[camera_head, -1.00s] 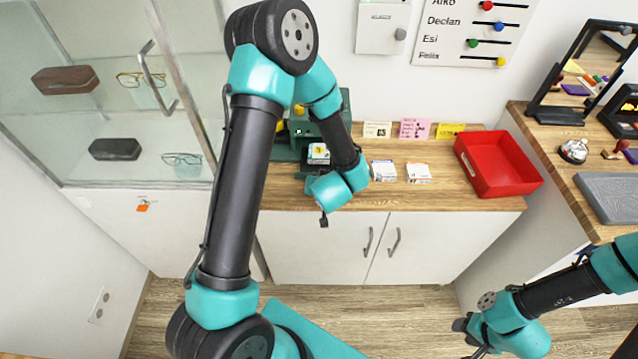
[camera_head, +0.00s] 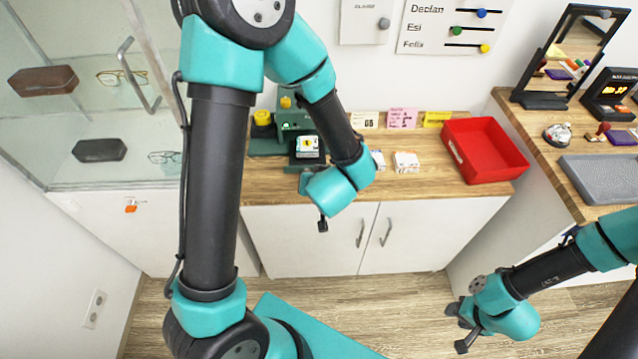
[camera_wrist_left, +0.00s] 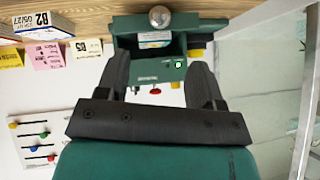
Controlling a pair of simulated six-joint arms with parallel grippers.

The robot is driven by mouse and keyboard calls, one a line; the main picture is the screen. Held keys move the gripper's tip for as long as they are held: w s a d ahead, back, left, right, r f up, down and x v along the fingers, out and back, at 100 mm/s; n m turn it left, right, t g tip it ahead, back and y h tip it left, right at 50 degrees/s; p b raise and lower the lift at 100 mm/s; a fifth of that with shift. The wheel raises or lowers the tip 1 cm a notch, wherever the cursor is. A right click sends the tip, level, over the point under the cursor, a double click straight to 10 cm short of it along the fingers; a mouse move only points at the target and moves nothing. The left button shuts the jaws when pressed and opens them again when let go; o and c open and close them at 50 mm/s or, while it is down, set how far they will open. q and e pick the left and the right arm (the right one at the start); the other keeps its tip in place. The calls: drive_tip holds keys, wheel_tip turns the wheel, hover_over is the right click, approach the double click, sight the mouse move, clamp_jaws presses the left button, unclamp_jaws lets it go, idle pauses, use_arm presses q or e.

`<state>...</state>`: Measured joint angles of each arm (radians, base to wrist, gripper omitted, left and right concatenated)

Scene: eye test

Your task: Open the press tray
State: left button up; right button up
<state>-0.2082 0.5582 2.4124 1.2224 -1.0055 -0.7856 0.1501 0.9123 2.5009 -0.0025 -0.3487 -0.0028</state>
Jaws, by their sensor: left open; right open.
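The green press (camera_head: 290,122) stands at the back left of the wooden counter. Its dark tray (camera_head: 306,161) faces the counter's front and bears a small white labelled piece (camera_head: 307,146). In the left wrist view the press (camera_wrist_left: 160,73) appears upside down, with a round silver knob (camera_wrist_left: 160,16) at the tray side. My left gripper (camera_wrist_left: 160,62) is open and empty, its two dark fingers apart in front of the press; the knob shows beyond the fingertips. My right gripper (camera_head: 459,327) is open and empty, low at the right.
Small white boxes (camera_head: 406,162), cards (camera_head: 402,118) and a red bin (camera_head: 484,150) are right of the press. A glass cabinet (camera_head: 100,110) stands left. A side counter with a grey tray (camera_head: 600,178) is at the right. The counter's front strip is partly bare.

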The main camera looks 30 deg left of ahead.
use_arm(q)
drive_tip(key=v, duration=0.6)
drive_tip(key=shift+d, duration=0.1)
idle(0.3)
drive_tip(key=s+f+m+g+h, duration=0.1)
drive_tip(key=f+g+h, duration=0.1)
drive_tip(key=f, duration=0.6)
drive_tip(key=s+f+m+g+h, duration=0.1)
drive_tip(key=f+h, duration=0.3)
drive_tip(key=f, duration=0.5)
drive_tip(key=s+f+m+g+h, duration=0.1)
drive_tip(key=s+f+g+h, duration=0.1)
drive_tip(key=f, duration=0.6)
drive_tip(key=shift+s+d+f+g+h, duration=0.3)
drive_tip(key=shift+g+h, duration=0.2)
drive_tip(key=shift+h, duration=0.5)
drive_tip(key=shift+a, duration=0.15)
drive_tip(key=shift+s+a, duration=0.2)
drive_tip(key=shift+a, duration=0.05)
